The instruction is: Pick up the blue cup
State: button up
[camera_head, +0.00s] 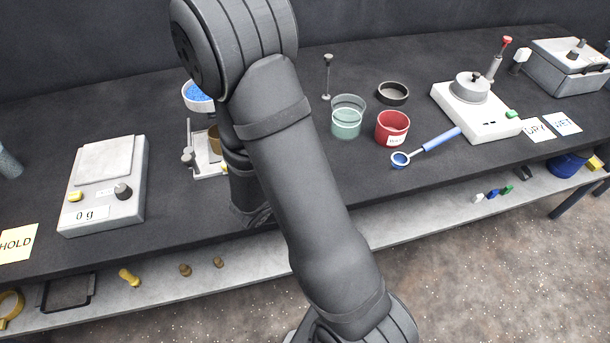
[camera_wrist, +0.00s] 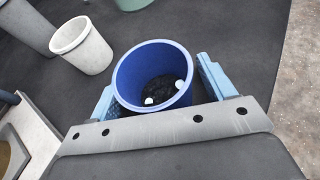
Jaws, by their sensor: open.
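The blue cup (camera_wrist: 128,75) stands upright in the middle of the wrist view, its mouth towards the camera. Its inside is dark, with two small white spots. My gripper (camera_wrist: 155,80) is open, with one light-blue finger on each side of the cup. The fingers are very close to its wall; I cannot tell whether they touch it. The lower part of the cup is hidden by the gripper's grey body. In the head view I do not see this cup or my fingers; my arm covers the middle of the bench.
A white cup (camera_wrist: 82,46), a grey cup (camera_wrist: 26,24) and a green one (camera_wrist: 134,4) stand nearby. The bench edge lies right of the cup in the wrist view. A scale (camera_head: 104,180), red cup (camera_head: 392,128) and blue-handled spoon (camera_head: 430,146) are on the bench (camera_head: 330,175).

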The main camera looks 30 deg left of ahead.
jog(key=c, duration=1.1)
jog(key=shift+r, duration=0.15)
jog(key=shift+r, duration=0.55)
notch_tip(320, 180, up, 2)
jog(key=shift+r, duration=0.25)
jog(key=w+d+r, duration=0.2)
jog(key=d+r, duration=0.5)
jog(key=d, duration=0.4)
jog(key=w+a+m+g+h, duration=0.1)
jog(key=w+a+m+h, duration=0.1)
jog(key=w+a, duration=0.2)
jog(key=w+a+r+m+g+h, duration=0.1)
jog(key=w+a+m+h, duration=0.1)
jog(key=w+a, duration=0.3)
jog(key=w+a+m+g+h, duration=0.1)
jog(key=w+a+m+h, duration=0.1)
jog(key=w+a, duration=0.3)
jog(key=shift+w+a+r, duration=0.1)
jog(key=shift+w+r, duration=0.1)
jog(key=shift+w, duration=0.65)
